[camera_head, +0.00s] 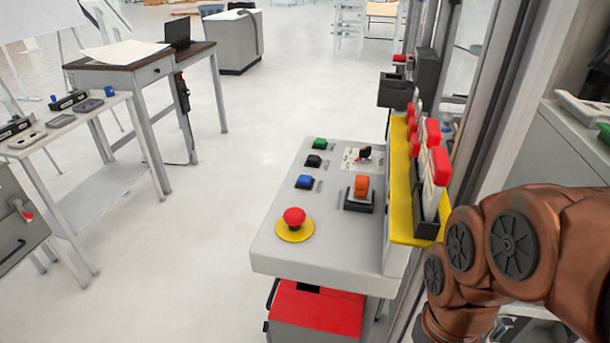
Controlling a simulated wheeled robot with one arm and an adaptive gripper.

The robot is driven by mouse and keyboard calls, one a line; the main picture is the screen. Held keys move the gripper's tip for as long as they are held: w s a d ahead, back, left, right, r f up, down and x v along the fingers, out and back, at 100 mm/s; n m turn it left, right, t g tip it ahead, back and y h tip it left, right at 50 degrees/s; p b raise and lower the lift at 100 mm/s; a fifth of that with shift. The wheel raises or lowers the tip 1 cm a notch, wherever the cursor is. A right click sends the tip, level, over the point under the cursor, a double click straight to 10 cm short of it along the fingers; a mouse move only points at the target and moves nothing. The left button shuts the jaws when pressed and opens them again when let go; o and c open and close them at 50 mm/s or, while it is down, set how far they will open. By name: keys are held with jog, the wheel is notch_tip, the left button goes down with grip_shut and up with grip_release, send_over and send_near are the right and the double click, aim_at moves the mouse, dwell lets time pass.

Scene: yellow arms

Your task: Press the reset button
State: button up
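A grey control panel (335,245) stands in the middle of the head view. On its left side are a green button (319,144), a black button (313,161) and a blue button (304,182). A red mushroom button (294,217) on a yellow disc is at the front left corner. An orange switch (361,187) in a black base and a small black-and-red lever (364,154) are on the right side. No readable label shows which button is reset. My copper-coloured arm is at the lower right, apart from the buttons. My gripper is not visible.
A yellow rack (402,190) with red-topped items rises along the panel's right edge. A red-topped box (315,315) is below the panel. Tables with tools (60,122) stand at left. The floor (215,190) left of the panel is clear.

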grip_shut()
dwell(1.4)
